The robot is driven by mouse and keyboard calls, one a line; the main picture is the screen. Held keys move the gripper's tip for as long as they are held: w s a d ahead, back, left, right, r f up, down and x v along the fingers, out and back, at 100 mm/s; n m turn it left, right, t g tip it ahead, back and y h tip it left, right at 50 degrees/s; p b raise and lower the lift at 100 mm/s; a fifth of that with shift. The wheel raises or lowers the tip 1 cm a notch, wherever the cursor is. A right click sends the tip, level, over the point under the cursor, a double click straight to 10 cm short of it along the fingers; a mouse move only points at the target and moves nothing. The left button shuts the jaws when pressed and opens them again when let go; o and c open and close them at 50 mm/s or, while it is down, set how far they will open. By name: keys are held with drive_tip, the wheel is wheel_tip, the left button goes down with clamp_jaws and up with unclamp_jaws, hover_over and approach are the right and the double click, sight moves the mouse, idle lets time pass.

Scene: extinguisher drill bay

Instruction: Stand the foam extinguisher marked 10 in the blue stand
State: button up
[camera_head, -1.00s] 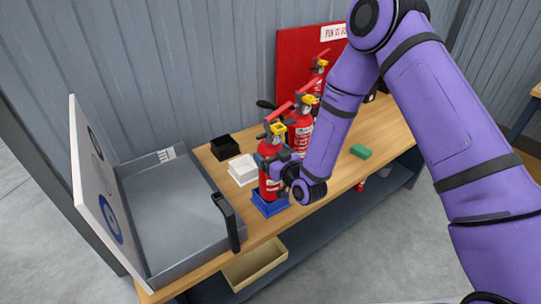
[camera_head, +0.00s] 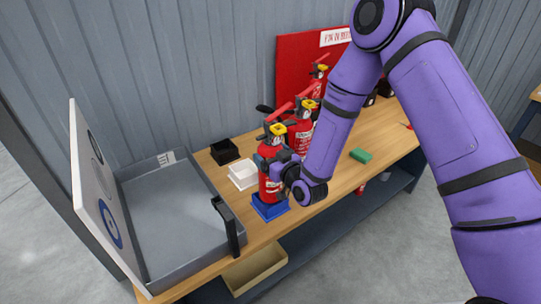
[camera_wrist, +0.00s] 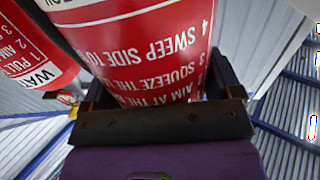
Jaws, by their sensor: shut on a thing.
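A red extinguisher (camera_head: 268,184) with a yellow-and-red head stands upright at the blue stand (camera_head: 271,212), near the bench's front edge. Its base is at the stand's opening, but I cannot tell whether it is fully seated. My gripper (camera_head: 283,171) is shut on its body from the right. In the wrist view the red body with white instruction lettering (camera_wrist: 165,50) sits between the jaws (camera_wrist: 160,92). No mark 10 can be read.
Other red extinguishers (camera_head: 301,136) stand close behind. A white stand (camera_head: 243,173) and a black stand (camera_head: 224,150) are to the left. An open grey case (camera_head: 175,222) fills the bench's left end. A green block (camera_head: 361,155) lies to the right.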

drive_tip(key=shift+r, duration=0.5)
idle(0.3)
drive_tip(key=shift+f, duration=2.7)
idle(2.1)
drive_tip(key=o, duration=1.2)
drive_tip(key=v, duration=1)
drive_tip(key=shift+s+d, duration=0.25)
drive_tip(key=shift+s, duration=0.05)
